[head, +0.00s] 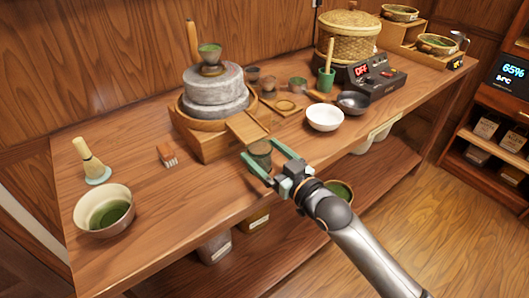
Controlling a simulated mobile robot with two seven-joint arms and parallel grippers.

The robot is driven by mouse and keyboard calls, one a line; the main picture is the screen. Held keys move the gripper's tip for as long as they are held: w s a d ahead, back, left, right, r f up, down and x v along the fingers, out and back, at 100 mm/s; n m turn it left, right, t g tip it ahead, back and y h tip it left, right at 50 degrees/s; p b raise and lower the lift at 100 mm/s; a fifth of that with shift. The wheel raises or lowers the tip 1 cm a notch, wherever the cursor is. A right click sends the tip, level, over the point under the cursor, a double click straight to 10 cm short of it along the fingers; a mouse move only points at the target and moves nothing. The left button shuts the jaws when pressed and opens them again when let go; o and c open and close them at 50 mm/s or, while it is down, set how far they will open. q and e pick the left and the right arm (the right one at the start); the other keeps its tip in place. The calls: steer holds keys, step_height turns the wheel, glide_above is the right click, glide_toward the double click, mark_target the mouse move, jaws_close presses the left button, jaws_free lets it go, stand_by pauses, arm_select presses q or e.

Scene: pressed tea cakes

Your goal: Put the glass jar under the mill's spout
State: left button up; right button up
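The stone mill (215,88) stands on a wooden base, with a wooden spout (247,128) sloping down from it toward the front right. The glass jar (260,152), dark greenish and see-through, is upright just in front of the spout's lower end. My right gripper (259,149) reaches in from the lower right, with one green finger on each side of the jar, seemingly closed against it. Whether the jar touches the table or hangs just above it, I cannot tell. My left gripper is not in view.
On the table (190,205), a white bowl (324,117) is right of the jar. A small brush (166,154), a whisk (92,162) and a bowl of green tea (104,211) are to the left. A control box (375,78) and a basket (347,38) stand behind. Bare wood lies left of the jar.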

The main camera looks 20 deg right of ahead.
steer(key=shift+o, duration=0.3)
steer(key=shift+r, duration=0.15)
steer(key=v, duration=1.2)
steer(key=s+a+f+g+h, duration=0.1)
steer(key=s+f, duration=0.3)
steer(key=f, duration=0.4)
steer(key=s+a+f+m+g+h, duration=0.1)
steer(key=s+f+g, duration=0.3)
steer(key=f, duration=0.5)
steer(key=s+a+f+g+h, duration=0.1)
steer(key=s+a+f+g, duration=0.2)
steer(key=f, duration=0.6)
steer(key=shift+s+a+f, duration=0.2)
steer(key=shift+s+a, duration=0.15)
steer(key=shift+s, duration=0.6)
